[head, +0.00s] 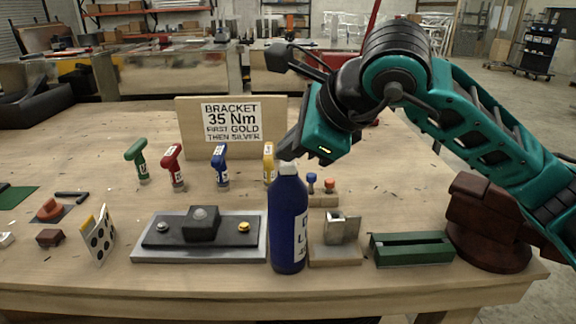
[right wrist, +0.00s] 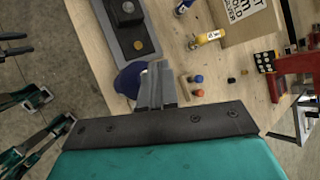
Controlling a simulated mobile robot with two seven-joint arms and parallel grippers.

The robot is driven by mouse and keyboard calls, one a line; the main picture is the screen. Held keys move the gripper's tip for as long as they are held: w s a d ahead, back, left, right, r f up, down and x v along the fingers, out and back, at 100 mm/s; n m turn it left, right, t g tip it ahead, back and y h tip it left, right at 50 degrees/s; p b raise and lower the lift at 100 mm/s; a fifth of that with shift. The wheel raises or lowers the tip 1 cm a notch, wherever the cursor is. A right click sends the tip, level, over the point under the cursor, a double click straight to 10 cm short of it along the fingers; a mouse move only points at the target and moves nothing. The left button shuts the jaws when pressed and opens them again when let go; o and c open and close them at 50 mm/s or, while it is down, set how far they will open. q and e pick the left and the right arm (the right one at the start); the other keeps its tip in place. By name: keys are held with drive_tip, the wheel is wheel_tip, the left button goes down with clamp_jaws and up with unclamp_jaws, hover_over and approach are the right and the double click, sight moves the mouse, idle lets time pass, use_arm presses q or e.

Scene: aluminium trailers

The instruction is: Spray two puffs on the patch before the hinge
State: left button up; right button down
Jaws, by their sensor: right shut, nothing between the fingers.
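A blue bottle (head: 288,225) with a white label stands upright near the table's front edge; part of it shows in the right wrist view (right wrist: 127,80). My right gripper (head: 288,160) is shut and empty, pointing down at the bottle's top. Its fingertips (right wrist: 155,82) overlap the cap, and I cannot tell whether they touch it. A small metal bracket, possibly the hinge, (head: 343,227) stands on a wooden block just right of the bottle. I cannot make out a patch for certain. My left gripper is not in view.
A grey plate with a black block (head: 202,224) lies left of the bottle. Several coloured drivers (head: 172,167) stand behind, before a sign (head: 231,122). A green slotted block (head: 412,249) and a brown vise-like piece (head: 487,225) stand to the right. A dotted card (head: 101,240) stands left.

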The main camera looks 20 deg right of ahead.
sight(292, 166)
drive_tip(key=shift+r+p, duration=1.95)
drive_tip(key=shift+r, duration=1.1)
idle(0.4)
